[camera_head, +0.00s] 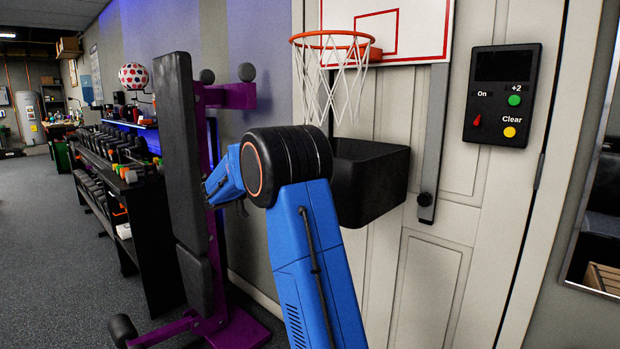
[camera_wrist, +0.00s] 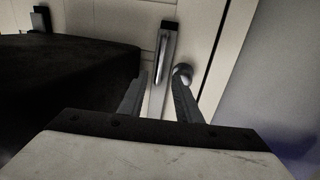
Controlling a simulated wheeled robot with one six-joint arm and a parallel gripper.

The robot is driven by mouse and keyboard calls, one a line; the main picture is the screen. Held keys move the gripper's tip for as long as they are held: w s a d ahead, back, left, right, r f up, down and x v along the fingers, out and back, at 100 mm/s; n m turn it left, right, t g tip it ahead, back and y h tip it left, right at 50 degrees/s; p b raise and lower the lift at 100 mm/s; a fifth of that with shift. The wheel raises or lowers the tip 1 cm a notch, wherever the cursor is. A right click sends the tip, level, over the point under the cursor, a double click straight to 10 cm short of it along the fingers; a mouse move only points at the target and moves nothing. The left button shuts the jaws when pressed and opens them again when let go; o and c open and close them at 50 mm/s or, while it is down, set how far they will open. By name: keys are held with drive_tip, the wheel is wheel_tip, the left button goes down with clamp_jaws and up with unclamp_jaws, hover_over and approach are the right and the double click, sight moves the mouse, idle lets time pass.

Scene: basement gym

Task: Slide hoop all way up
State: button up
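The hoop has an orange rim (camera_head: 335,41) with a white net (camera_head: 335,85), in front of a white backboard (camera_head: 410,30) with red lines on a panelled door. A grey vertical rail (camera_head: 433,140) runs down from the backboard's right side, with a dark lower end. In the wrist view a metal strip (camera_wrist: 165,52) with a dark end shows on the door beyond my gripper (camera_wrist: 159,78). A round metal knob (camera_wrist: 183,72) is beside the right finger. The fingers are apart with nothing visibly held.
A black bin (camera_head: 385,175) hangs below the net, close to my arm; it fills the left of the wrist view (camera_wrist: 65,85). A purple-framed bench (camera_head: 180,150) stands left of my arm. A scoreboard (camera_head: 502,95) is at right. Dumbbell racks (camera_head: 125,210) line the wall.

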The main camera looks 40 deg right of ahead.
drive_tip(key=s+d, duration=0.1)
drive_tip(key=d, duration=0.9)
drive_tip(key=shift+s, duration=0.1)
clamp_jaws()
